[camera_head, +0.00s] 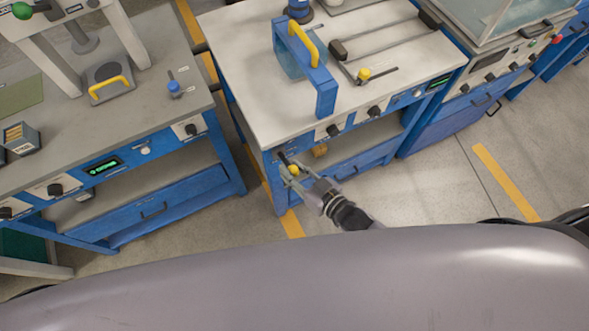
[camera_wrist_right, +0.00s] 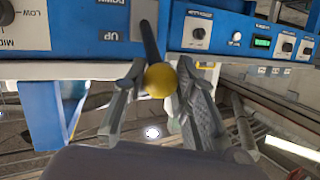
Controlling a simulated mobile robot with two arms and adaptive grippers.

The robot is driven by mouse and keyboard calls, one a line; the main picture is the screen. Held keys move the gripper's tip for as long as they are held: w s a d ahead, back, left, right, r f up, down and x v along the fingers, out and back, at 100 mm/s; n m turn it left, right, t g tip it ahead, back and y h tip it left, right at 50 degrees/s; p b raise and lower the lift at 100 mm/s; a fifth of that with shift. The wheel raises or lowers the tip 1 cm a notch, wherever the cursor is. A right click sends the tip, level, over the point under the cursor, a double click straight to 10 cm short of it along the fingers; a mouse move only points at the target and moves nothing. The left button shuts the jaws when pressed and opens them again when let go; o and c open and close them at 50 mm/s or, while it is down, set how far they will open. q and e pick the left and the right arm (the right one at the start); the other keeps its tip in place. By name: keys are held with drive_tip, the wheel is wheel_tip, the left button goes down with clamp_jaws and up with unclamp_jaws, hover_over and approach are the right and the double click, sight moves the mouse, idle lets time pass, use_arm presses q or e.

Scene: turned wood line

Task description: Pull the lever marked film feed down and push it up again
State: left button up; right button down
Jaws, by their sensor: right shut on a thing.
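A lever with a black shaft and a yellow ball knob (camera_wrist_right: 160,80) sticks out from the blue front panel of the middle bench. The knob also shows in the head view (camera_head: 294,170) at the bench's near left corner. Beside the lever, the wrist view shows UP and DOWN lettering; I cannot read a film feed mark. My right gripper (camera_head: 291,174) is shut on the lever at its knob, with one finger on each side in the right wrist view (camera_wrist_right: 155,100). My left gripper is not in view.
The middle bench top (camera_head: 245,55) carries a blue frame with a yellow handle (camera_head: 303,43) and another yellow-knobbed lever (camera_head: 363,74). Black dials (camera_head: 333,130) line its front. A second bench (camera_head: 150,110) stands left across a gap. The floor right of my arm is clear.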

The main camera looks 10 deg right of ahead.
drive_tip(key=shift+w+a+r, duration=0.1)
drive_tip(key=shift+w+r, duration=0.25)
drive_tip(key=shift+r, duration=0.15)
drive_tip(key=c, duration=1.7)
unclamp_jaws()
drive_tip(key=o, duration=0.4)
drive_tip(key=shift+s+f, duration=0.1)
drive_tip(key=shift+f, duration=0.15)
drive_tip(key=shift+s, duration=0.15)
drive_tip(key=shift+s+d, duration=0.2)
drive_tip(key=shift+s, duration=0.05)
drive_tip(key=v, duration=1.1)
drive_tip(key=shift+s, duration=0.1)
